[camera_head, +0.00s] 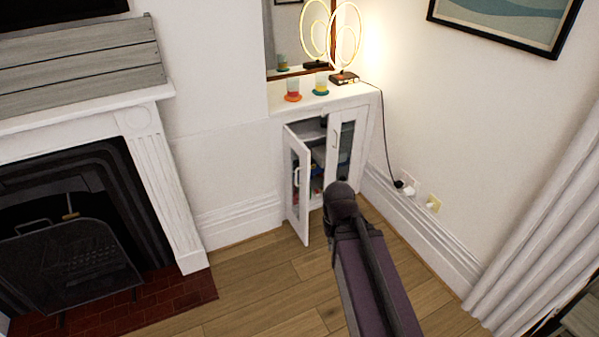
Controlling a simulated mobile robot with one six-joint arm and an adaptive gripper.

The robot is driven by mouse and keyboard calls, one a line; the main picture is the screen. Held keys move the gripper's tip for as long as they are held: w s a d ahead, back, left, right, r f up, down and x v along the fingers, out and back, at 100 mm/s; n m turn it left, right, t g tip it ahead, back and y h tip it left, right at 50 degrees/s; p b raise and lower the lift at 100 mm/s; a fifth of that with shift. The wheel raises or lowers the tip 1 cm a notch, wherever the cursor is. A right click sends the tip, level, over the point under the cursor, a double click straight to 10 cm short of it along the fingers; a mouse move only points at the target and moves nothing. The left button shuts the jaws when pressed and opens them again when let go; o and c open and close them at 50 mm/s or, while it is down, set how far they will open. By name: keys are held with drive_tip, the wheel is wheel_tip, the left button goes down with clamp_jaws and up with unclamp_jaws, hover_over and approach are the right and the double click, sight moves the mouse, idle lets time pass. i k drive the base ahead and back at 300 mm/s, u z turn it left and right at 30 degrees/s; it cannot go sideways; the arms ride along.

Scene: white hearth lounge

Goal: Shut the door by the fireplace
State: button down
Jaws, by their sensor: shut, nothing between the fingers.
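A white cabinet (363,103) stands in the alcove to the right of the fireplace. Its left door (302,218), with a glazed pane and a handle, stands open, swung out toward the room. The right door (335,132), also glazed with a handle, looks shut. Part of the interior with shelves and small items shows between them. My arm reaches up from the bottom, and its dark rounded part (342,200) appears just right of the open door's lower edge and covers the cabinet's lower right. I cannot make out my gripper's fingers.
The white fireplace (160,180) with a dark fire screen (85,262) and red tiled hearth (170,297) is at left. A lit ring lamp (345,40) and coloured cups stand on the cabinet top. A curtain (545,245) hangs at right. Wood floor (265,285) in front is clear.

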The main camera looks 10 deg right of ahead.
sight(292, 144)
drive_tip(key=z, duration=0.05)
drive_tip(key=i, duration=1)
drive_tip(key=u, duration=0.05)
